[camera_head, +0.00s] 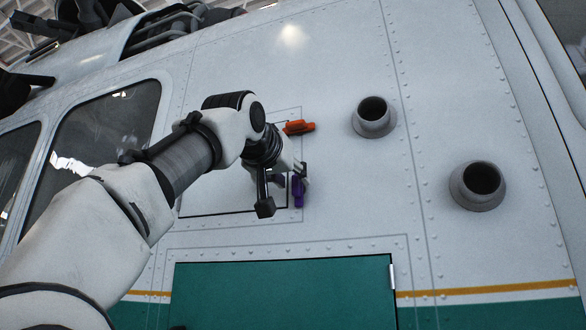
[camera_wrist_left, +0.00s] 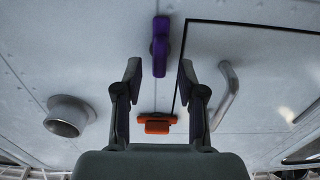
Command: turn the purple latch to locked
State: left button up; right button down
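The purple latch (camera_head: 298,191) is on the white helicopter side panel, its handle pointing down in the head view. In the left wrist view the purple latch (camera_wrist_left: 160,47) stands upright, straight ahead and just beyond the fingertips. My left gripper (camera_head: 283,188) is close in front of the latch and hides part of it in the head view. In the left wrist view my left gripper (camera_wrist_left: 160,70) is open, with a finger on each side of the latch's line and nothing held. I cannot tell whether a finger touches the latch. My right gripper is in neither view.
An orange latch (camera_head: 300,127) lies sideways above the purple one. A dark-outlined hatch (camera_wrist_left: 250,60) with a grey handle (camera_wrist_left: 228,95) is beside the latches. Two grey round ports (camera_head: 373,117) (camera_head: 478,186) stick out to the right. A green panel (camera_head: 285,290) is below.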

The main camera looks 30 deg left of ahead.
pick_arm(q)
jog(key=x, duration=0.2)
jog(key=shift+w+a+f, duration=0.15)
jog(key=shift+w+f, duration=0.15)
jog(key=shift+w, duration=0.1)
jog(key=shift+s+r, duration=0.15)
jog(key=shift+s, duration=0.3)
jog(key=shift+c, duration=0.3)
jog(key=shift+s+d+r, duration=0.1)
jog(key=shift+s+d, duration=0.15)
jog(key=shift+s, duration=0.05)
grip_shut()
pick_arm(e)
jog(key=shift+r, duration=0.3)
